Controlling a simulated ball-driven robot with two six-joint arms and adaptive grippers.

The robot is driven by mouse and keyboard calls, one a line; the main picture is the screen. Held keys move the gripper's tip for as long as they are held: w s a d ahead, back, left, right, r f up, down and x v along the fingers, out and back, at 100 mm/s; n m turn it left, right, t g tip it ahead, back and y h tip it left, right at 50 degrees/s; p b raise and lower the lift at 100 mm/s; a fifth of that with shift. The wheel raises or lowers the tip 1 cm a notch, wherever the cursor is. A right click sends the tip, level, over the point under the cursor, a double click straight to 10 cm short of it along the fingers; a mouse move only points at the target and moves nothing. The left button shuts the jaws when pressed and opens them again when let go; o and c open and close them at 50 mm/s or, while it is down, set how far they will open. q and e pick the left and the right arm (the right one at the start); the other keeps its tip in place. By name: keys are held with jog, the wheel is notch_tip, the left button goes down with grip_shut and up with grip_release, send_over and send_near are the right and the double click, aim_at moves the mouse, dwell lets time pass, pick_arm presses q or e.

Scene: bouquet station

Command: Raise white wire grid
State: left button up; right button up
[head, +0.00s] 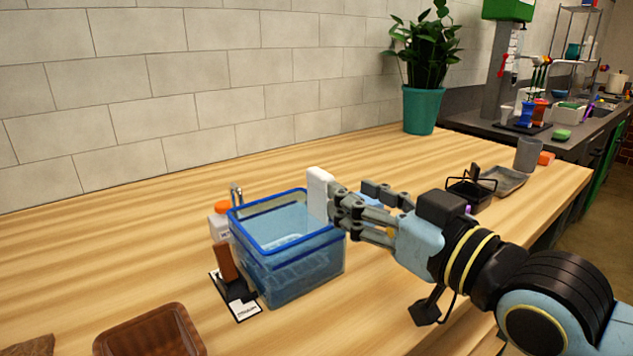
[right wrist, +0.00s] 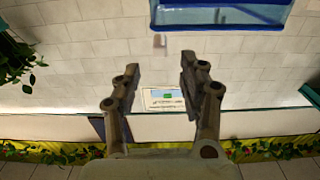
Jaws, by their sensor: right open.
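A clear blue bin (head: 310,275) with a darker blue rim stands on the wooden counter; it also shows at the top of the right wrist view (right wrist: 222,16). A pale shape shows inside it, and I cannot tell whether that is the white wire grid. A white upright block (head: 318,192) stands at the bin's right rim; whether it belongs to the grid is unclear. My right gripper (head: 336,208) is at this block, by the bin's right side. Its fingers (right wrist: 160,54) are apart in the right wrist view, with nothing clasped between them. My left gripper is out of view.
A brown tray (head: 150,335) lies front left. A brown-handled item (head: 224,262) stands on a labelled card left of the bin. A potted plant (head: 424,105) stands by the wall. A black wire holder (head: 470,192) and grey tray (head: 505,181) are at right.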

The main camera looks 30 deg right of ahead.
aim_at(320, 172)
jog(key=w, duration=0.4)
jog(key=w+a, duration=0.1)
jog(key=w, duration=0.1)
jog(key=shift+w, duration=0.4)
jog(key=shift+w+a+b, duration=0.1)
jog(key=shift+w+b, duration=0.2)
jog(key=shift+w, duration=0.5)
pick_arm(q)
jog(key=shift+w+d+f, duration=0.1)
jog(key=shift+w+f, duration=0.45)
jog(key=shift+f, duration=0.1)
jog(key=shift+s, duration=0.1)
pick_arm(e)
jog(key=shift+c, duration=0.4)
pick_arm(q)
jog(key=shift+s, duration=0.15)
pick_arm(e)
grip_shut()
